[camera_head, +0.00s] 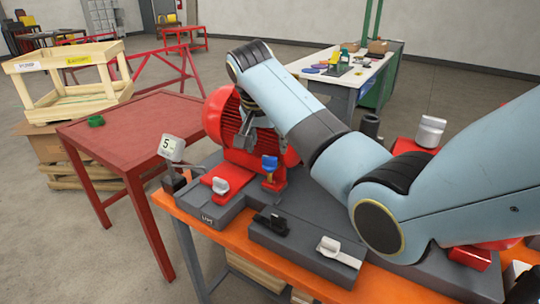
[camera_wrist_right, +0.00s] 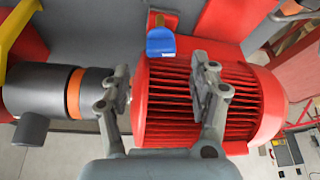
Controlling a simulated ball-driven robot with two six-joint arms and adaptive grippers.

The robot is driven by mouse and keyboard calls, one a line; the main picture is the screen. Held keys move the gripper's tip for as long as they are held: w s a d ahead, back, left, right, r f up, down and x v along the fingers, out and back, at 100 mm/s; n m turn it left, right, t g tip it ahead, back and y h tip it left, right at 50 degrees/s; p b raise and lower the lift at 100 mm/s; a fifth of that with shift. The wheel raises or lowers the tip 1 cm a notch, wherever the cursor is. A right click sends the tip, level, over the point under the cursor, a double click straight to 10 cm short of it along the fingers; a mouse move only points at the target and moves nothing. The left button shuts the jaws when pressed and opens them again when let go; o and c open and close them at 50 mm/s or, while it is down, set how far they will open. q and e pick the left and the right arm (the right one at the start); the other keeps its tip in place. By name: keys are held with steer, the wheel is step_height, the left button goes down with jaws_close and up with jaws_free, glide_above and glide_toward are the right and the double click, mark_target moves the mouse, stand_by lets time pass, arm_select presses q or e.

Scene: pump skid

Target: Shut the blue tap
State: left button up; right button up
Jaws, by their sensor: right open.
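The blue tap (camera_head: 269,163) has a small blue handle on a red fitting, in front of the red ribbed motor on the pump skid. In the right wrist view the blue tap (camera_wrist_right: 160,41) shows at top centre, beyond the fingertips and roughly between their lines. My right gripper (camera_head: 262,135) is above and slightly left of the tap in the head view, pointing down. I cannot see contact with the tap. My left gripper is not in view.
The red motor (camera_wrist_right: 240,100) lies close behind the fingers. White-handled valves (camera_head: 220,186) and (camera_head: 332,246) and a black-handled one (camera_head: 271,224) stand on the skid. A tilted gauge sign (camera_head: 171,148) is at left. A red table (camera_head: 140,135) stands beyond.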

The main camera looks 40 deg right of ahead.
mark_target(269, 157)
steer(key=x, duration=0.4)
steer(key=shift+f, duration=0.15)
steer(key=shift+w+d+f, duration=0.15)
steer(key=shift+w+f, duration=0.05)
steer(key=shift+f, duration=0.25)
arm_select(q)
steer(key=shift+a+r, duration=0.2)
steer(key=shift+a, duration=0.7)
